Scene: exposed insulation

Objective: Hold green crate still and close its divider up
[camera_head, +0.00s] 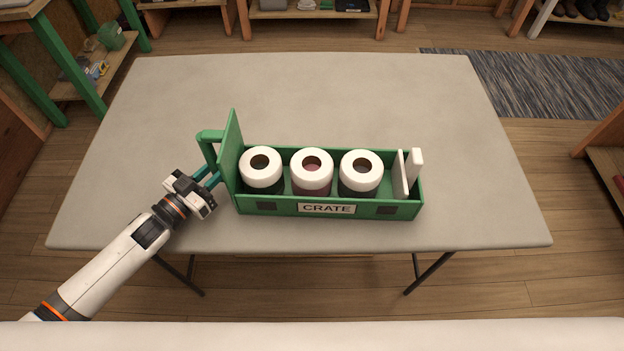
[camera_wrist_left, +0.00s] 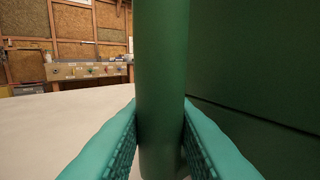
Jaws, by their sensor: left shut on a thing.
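The green crate (camera_head: 270,207) stands on the table, with a "CRATE" label on its front wall. A white divider (camera_head: 402,176) with an upright grip stands inside near the right end, apart from the jars. Three white-topped jars (camera_head: 312,171) stand in a row to its left. A tall green end panel with a handle (camera_head: 203,148) is at the crate's left end. My left gripper (camera_head: 209,179) is shut on that handle. In the left wrist view its teal fingers close around the green handle post (camera_wrist_left: 162,90). My right gripper is not in view.
The grey table (camera_head: 300,90) is clear behind the crate and to its right. Shelves (camera_head: 320,12) stand beyond the table, and a striped rug (camera_head: 545,82) lies on the floor at right.

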